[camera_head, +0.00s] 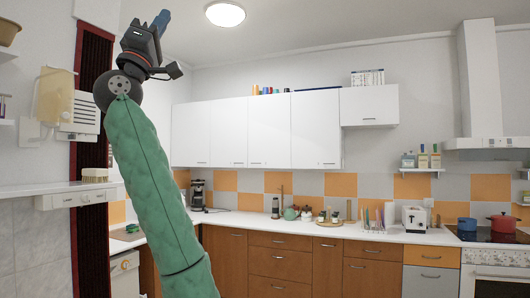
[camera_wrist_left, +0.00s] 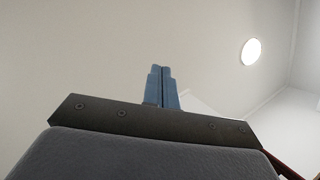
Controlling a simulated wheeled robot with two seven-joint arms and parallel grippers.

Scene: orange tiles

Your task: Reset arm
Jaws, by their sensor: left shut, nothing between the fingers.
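My left arm, in a green sleeve, rises in the left half of the head view. My left gripper (camera_head: 161,20) is at its top, raised near the ceiling and pointing up. Its blue fingers also show in the left wrist view (camera_wrist_left: 161,86), pressed together and empty, with bare ceiling behind them. Nothing touches the gripper. My right gripper is in neither view.
White wall cabinets (camera_head: 255,132) hang behind the arm. Below, a counter (camera_head: 335,231) holds a green teapot (camera_head: 290,213), a toaster (camera_head: 415,219) and a coffee maker (camera_head: 197,195). A red pot (camera_head: 503,223) stands at the right. A shelf (camera_head: 60,188) is left of the arm.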

